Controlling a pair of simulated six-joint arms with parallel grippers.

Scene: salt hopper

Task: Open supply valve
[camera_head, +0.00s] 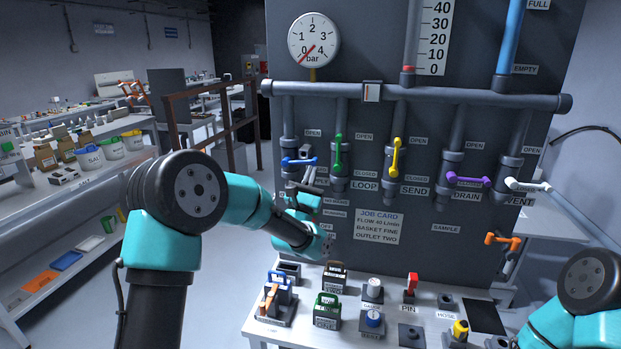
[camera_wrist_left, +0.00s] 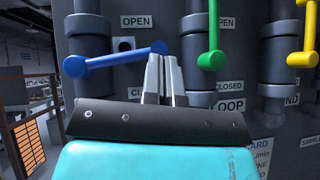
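The leftmost pipe carries a valve with a blue handle (camera_head: 298,162), lying about level; its knob points right. In the left wrist view the blue handle (camera_wrist_left: 112,60) runs from its hub on the left, rising slightly to its knob. An OPEN label (camera_wrist_left: 136,21) is above it. My left gripper (camera_head: 309,173) is just below the knob end. In the left wrist view its two fingers (camera_wrist_left: 162,62) point up, nearly together, with tips at the knob; I cannot tell whether they touch it. Nothing shows between them. My right gripper is out of view; part of my right arm shows lower right.
A green handle (camera_head: 338,154) and yellow handle (camera_head: 396,157) stand upright to the right. Purple (camera_head: 468,180) and white (camera_head: 527,185) handles lie level. The pressure gauge (camera_head: 314,39) needle points near 0. A white table (camera_head: 262,333) with several parts stands below.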

